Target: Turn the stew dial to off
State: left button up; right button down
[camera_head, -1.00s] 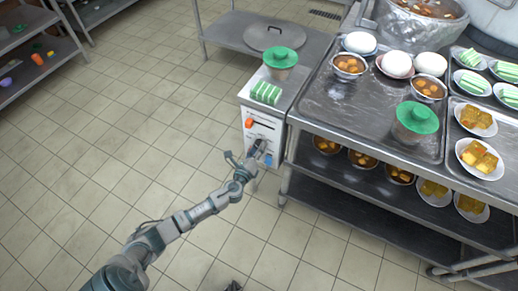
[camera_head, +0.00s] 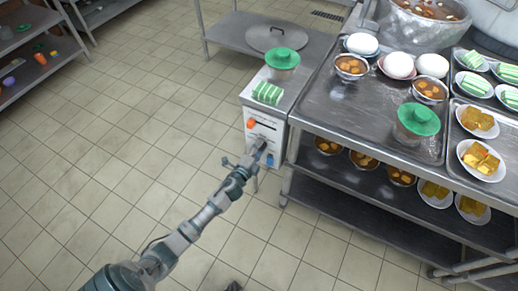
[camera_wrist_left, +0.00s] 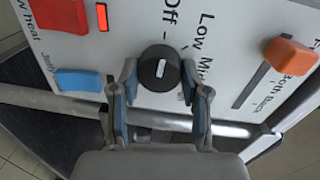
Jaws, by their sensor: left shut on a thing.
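The stew dial (camera_wrist_left: 160,68) is a round black knob with a short white mark, on a white control panel (camera_wrist_left: 222,35). The printed words Off and Low stand above it in the left wrist view, turned sideways. The mark is near upright in that view; I cannot tell exactly which label it meets. My left gripper (camera_wrist_left: 158,80) has a finger on each side of the dial and is shut on it. In the head view the left gripper (camera_head: 258,151) is at the front of the white unit (camera_head: 262,127), hiding the dial. My right gripper is not in view.
A red switch (camera_wrist_left: 60,14), a blue switch (camera_wrist_left: 78,80) and an orange slider (camera_wrist_left: 290,55) surround the dial. A metal rail (camera_wrist_left: 60,103) runs below. A steel counter (camera_head: 330,110) with bowls and plates stands to the right. The tiled floor (camera_head: 130,130) at left is clear.

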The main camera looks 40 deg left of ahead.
pick_arm(q)
jog(key=shift+s+a+f+n, duration=0.15)
jog(key=shift+a+f+n, duration=0.1)
jog(key=shift+n, duration=0.25)
jog(key=o, duration=1.1)
jog(key=shift+o, duration=0.2)
jog(key=f+v, duration=0.1)
jog(key=v, duration=1)
jog(key=shift+s+r, duration=0.45)
